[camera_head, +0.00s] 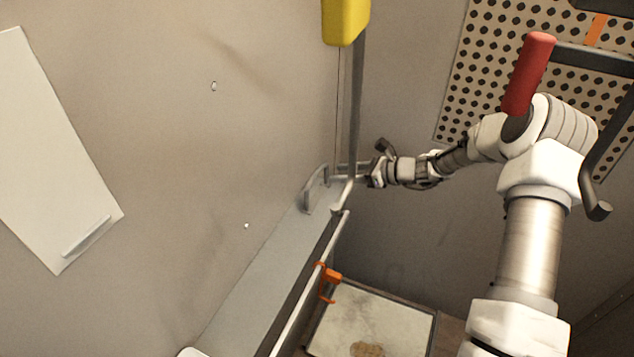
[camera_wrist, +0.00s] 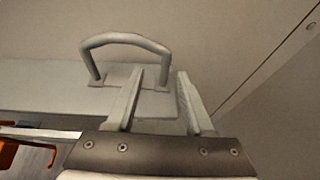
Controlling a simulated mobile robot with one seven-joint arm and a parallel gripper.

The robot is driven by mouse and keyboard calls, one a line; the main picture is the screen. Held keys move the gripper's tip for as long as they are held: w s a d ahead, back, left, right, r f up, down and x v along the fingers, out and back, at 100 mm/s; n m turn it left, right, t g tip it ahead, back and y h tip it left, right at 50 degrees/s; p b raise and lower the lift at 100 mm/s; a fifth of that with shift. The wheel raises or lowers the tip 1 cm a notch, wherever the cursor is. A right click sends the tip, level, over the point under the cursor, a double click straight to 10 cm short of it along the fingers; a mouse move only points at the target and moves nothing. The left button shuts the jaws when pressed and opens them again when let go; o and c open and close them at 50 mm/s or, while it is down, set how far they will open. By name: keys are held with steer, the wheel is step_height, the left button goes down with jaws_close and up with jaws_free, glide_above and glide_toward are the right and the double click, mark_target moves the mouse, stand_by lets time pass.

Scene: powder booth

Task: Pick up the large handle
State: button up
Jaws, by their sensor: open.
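The large handle is a grey U-shaped bar (camera_head: 316,187) standing upright on a narrow grey ledge against the wall. It also shows in the wrist view (camera_wrist: 124,38), with its two feet on flat base plates. My gripper (camera_head: 352,172) is open and empty, just right of the handle in the head view. In the wrist view my gripper's two fingers (camera_wrist: 160,76) point toward the handle's right end. The right leg of the handle appears between the fingertips, while the left finger covers part of the base. I cannot tell whether they touch.
The grey ledge (camera_head: 255,270) runs along the wall, with a pale rail (camera_head: 310,283) beside it and an orange clamp (camera_head: 328,279). A yellow box (camera_head: 345,20) and dark post hang above. A red grip (camera_head: 528,75) and perforated panel (camera_head: 480,70) are at upper right.

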mark_target(326, 182)
steer(key=x, duration=0.5)
steer(key=shift+w+f+p, duration=0.25)
steer(key=shift+w+p, duration=0.05)
steer(key=shift+w, duration=0.15)
jaws_close()
stand_by(1.1)
